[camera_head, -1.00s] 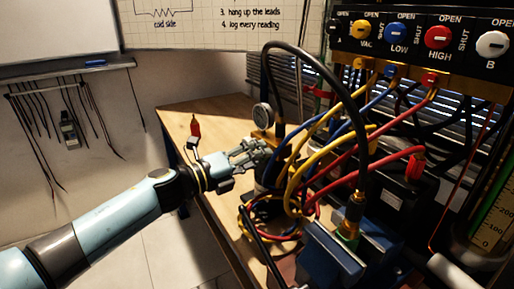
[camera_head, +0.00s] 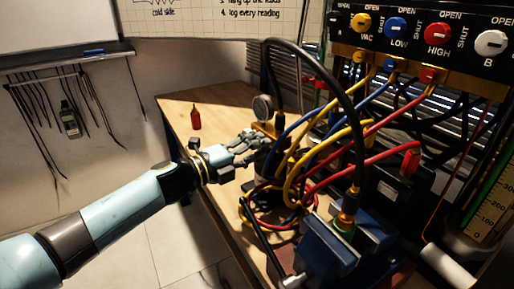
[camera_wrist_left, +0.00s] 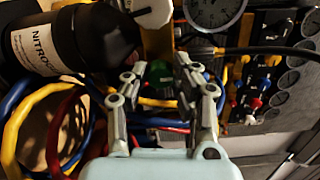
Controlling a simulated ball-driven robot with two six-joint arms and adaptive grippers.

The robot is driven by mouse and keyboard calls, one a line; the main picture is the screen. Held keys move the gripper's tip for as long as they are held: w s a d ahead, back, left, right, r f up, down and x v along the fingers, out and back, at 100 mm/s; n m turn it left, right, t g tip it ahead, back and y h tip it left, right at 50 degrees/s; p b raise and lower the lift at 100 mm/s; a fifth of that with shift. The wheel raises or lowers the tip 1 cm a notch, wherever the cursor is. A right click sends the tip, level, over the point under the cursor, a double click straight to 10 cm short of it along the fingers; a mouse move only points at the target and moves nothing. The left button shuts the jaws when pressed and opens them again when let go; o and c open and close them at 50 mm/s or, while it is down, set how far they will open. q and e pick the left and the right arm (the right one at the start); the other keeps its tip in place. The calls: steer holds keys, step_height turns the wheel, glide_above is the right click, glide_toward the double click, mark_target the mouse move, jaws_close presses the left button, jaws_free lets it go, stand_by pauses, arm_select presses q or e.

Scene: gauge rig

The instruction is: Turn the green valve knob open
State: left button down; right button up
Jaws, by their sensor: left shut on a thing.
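The green valve knob (camera_wrist_left: 160,78) shows in the left wrist view between my left gripper's fingers, partly covered by them. My left gripper (camera_wrist_left: 163,88) is shut on the knob, one finger on each side. In the head view my left gripper (camera_head: 254,142) reaches in beside the small round gauge (camera_head: 263,107) at the back of the bench, among the hoses. The knob is hidden there by the fingers and hoses. I cannot read its turn angle. My right gripper is not in view.
Yellow, blue and red hoses (camera_head: 318,180) crowd close right of the gripper. A dark nitrogen bottle (camera_wrist_left: 80,38) stands close by in the wrist view. A blue vise (camera_head: 335,255) is nearer. A valve panel (camera_head: 410,30) hangs above. The bench's left part (camera_head: 215,108) is mostly clear.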

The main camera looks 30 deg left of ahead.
arm_select(q)
steer(key=c, duration=1)
jaws_free()
steer(key=shift+c, duration=0.2)
steer(key=shift+s, duration=0.1)
steer(key=v, duration=1.2)
